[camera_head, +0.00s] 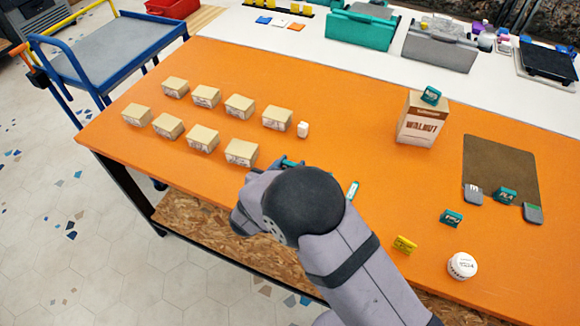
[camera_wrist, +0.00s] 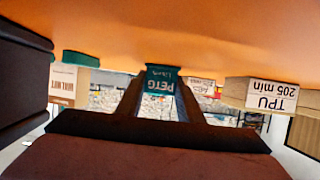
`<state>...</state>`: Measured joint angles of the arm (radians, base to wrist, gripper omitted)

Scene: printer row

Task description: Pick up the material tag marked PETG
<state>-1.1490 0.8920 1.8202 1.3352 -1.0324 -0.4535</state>
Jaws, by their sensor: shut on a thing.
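The teal tag marked PETG (camera_wrist: 161,80) is between the fingertips of my gripper (camera_wrist: 160,92) in the wrist view, its lettering upside down. My gripper is shut on it. In the head view my dark wrist hides most of the gripper; a bit of teal (camera_head: 290,163) shows at its far side, above the orange table (camera_head: 370,130). Other small tags lie to the right: a teal one (camera_head: 451,217), another teal one (camera_head: 506,195) and a yellow one (camera_head: 404,245).
A WALNUT box (camera_head: 421,120) stands right of centre, near a brown mat (camera_head: 500,168). A white round container (camera_head: 462,265) is near the front edge. The middle is mostly clear.

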